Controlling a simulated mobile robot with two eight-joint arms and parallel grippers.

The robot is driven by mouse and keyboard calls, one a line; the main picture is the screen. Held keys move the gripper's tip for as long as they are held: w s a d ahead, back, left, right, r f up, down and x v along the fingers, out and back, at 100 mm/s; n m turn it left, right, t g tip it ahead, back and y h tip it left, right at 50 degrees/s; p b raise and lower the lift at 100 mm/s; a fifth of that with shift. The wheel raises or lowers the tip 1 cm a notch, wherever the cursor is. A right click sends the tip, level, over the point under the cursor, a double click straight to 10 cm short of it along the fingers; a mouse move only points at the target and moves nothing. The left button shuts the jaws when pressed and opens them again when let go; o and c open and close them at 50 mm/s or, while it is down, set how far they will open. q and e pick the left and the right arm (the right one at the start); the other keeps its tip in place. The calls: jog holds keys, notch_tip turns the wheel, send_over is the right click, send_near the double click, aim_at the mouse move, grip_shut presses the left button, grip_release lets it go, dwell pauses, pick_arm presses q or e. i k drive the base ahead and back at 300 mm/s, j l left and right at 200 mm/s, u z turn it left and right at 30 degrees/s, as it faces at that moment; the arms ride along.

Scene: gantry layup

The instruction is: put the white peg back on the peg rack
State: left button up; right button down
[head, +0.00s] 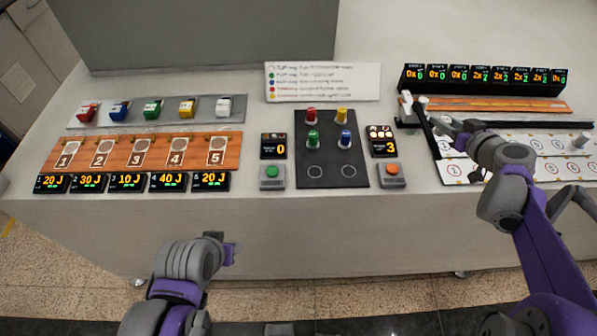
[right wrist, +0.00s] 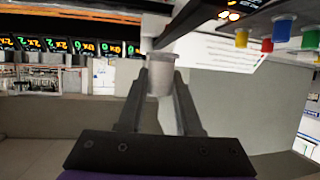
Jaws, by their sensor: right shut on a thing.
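The peg rack, a black board (head: 330,156) in the middle, holds red, yellow, green and blue pegs; two front rings are empty. My right gripper (head: 430,112) is at the left end of the sheet, beside a black bar. In the right wrist view it is shut on a pale cylinder (right wrist: 160,75) with a wider rim, close to a grey beam; I cannot tell whether they are joined. My left gripper (head: 231,252) is in front of the table, its fingers unclear.
A row of black displays (head: 484,77) and an orange strip lie behind the sheet. Button boxes (head: 391,176) flank the rack, and a white sign (head: 322,82) stands behind it. Coloured blocks and numbered slots (head: 140,153) fill the left side.

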aim_at(315, 172)
jog(key=k+j, duration=0.1)
jog(key=j, duration=0.95)
jog(key=k+j, duration=0.15)
jog(key=j, duration=0.35)
